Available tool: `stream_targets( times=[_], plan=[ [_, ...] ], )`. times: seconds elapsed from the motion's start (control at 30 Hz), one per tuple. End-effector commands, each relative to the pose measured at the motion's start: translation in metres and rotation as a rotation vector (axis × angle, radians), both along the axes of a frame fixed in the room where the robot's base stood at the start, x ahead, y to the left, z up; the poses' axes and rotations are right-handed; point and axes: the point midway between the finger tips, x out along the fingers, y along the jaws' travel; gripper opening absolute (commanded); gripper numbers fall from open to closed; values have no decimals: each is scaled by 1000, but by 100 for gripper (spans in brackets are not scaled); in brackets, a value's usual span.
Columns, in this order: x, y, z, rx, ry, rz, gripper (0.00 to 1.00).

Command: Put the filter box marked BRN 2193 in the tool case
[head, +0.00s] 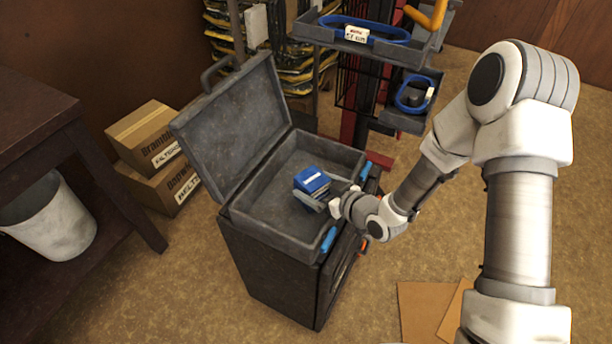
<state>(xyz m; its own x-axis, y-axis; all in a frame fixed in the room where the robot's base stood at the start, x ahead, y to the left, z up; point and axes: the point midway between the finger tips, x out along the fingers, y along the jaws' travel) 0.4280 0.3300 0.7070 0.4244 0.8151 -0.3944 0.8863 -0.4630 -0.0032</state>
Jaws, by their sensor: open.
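The grey tool case (265,222) stands open on a dark cabinet, with its lid (228,125) tilted back to the left. A small blue box (312,179) is inside the case, near its right part; its marking is too small to read. My gripper (318,199) reaches into the case from the right, with its fingers right at the near side of the blue box. The jaws are open. I cannot tell whether the fingers touch the box or whether the box rests flat on the case floor.
A rack with grey trays (375,52) holding blue belts stands behind the case. Cardboard boxes (150,135) are stacked to the left. A dark table (40,100) and a white bin (52,218) are at the far left. Flat cardboard (425,308) lies on the floor.

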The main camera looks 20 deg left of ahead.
Motion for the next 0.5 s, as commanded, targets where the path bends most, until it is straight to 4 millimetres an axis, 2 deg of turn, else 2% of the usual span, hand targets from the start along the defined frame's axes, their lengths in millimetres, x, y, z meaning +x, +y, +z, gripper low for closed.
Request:
stream_targets(
  times=[0.03, 0.2, 0.33, 0.5],
  plan=[
    [-4, -11, 9, 1, -1, -3, 100],
    [-20, -39, 25, 5, -5, -1, 100],
    [-28, -54, 32, 7, -7, 1, 100],
    [-33, -62, 37, 9, -7, 2, 100]
  ],
)
